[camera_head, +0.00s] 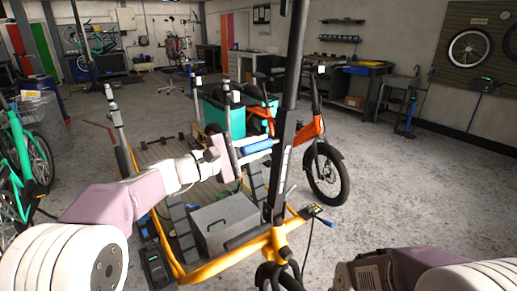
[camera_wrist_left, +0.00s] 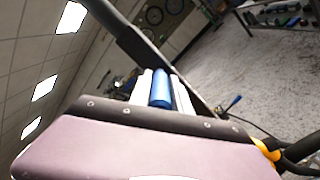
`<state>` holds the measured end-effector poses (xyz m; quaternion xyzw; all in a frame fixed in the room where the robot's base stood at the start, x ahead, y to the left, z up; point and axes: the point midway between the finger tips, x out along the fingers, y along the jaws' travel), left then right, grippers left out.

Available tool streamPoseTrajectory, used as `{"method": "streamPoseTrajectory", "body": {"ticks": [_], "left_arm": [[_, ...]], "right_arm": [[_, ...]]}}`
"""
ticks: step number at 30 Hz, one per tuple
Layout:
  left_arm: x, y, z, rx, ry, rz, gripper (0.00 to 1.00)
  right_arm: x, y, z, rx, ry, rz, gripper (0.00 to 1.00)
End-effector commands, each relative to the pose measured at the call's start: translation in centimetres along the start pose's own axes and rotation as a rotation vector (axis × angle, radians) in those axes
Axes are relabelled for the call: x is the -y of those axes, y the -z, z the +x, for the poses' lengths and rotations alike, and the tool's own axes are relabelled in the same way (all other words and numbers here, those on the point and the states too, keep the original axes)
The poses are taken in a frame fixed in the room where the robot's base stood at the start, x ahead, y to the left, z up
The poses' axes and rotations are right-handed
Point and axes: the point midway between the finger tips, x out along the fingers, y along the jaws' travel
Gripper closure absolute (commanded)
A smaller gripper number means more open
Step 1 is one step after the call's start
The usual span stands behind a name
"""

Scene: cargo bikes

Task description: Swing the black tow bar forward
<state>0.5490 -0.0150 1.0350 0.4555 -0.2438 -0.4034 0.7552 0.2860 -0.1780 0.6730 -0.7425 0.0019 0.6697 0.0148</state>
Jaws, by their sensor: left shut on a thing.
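The black tow bar (camera_head: 287,120) stands nearly upright, leaning slightly, above the yellow front frame of the cargo bike. A blue handle (camera_head: 258,146) sticks out from its left side. My left gripper (camera_head: 252,147) is shut on the blue handle, just left of the bar. In the left wrist view the blue handle (camera_wrist_left: 161,88) lies between the two pale fingers, and the black bar (camera_wrist_left: 135,42) runs diagonally behind it. The bar's top is cut off in the head view. My right arm shows at the lower right; its gripper is out of frame.
The yellow frame (camera_head: 207,270) holds a grey box (camera_head: 224,222) below my left arm. An orange bike (camera_head: 312,130) stands behind the bar. A green bike (camera_head: 17,150) is at far left. Open concrete floor (camera_head: 420,190) lies to the right.

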Motion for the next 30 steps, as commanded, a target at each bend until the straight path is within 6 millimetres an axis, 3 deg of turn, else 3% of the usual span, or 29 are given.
{"method": "streamPoseTrajectory", "body": {"ticks": [6,7,9,20,30], "left_arm": [[0.0,0.0,0.0,0.002,0.0,0.0,1.0],[0.0,0.0,0.0,0.001,0.0,0.0,0.74],[0.0,0.0,0.0,0.001,0.0,0.0,0.55],[0.0,0.1,-0.5,-0.003,0.0,-0.001,0.55],[-0.1,0.1,-7.5,-0.004,-0.002,-0.001,0.55]], "right_arm": [[0.0,0.0,0.0,0.0,0.0,0.0,1.0],[0.0,0.0,0.0,0.0,0.0,0.0,1.0],[0.0,0.0,0.0,0.0,0.0,0.0,1.0],[0.0,0.0,0.0,0.0,0.0,0.0,1.0],[0.0,0.0,-0.3,0.0,0.0,0.0,1.0]]}}
